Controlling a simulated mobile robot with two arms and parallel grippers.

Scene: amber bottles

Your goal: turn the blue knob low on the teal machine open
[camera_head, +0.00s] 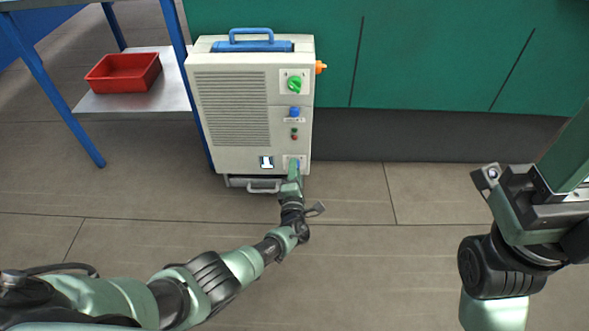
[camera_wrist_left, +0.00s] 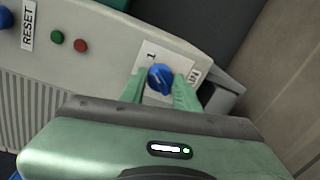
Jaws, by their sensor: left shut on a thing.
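The machine (camera_head: 231,165) looks cream-white rather than teal and stands upright on the floor. Its low blue knob (camera_wrist_left: 160,77) sits on a white plate with a mark like a "1" and another label beside it. In the head view my left gripper (camera_head: 294,168) is at the lower right of the machine's front and mostly hides the knob. In the left wrist view the green fingers are on both sides of the knob, shut on it. The knob's exact angle is hard to read. My right gripper (camera_head: 488,178) is off to the right, away from the machine; its jaws are unclear.
Higher on the front are a green knob (camera_head: 294,84), a blue button (camera_head: 295,113) and small green and red lights. An orange part (camera_head: 320,67) sticks out at the right side. A blue-legged table with a red bin (camera_head: 123,72) stands left. Floor in front is clear.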

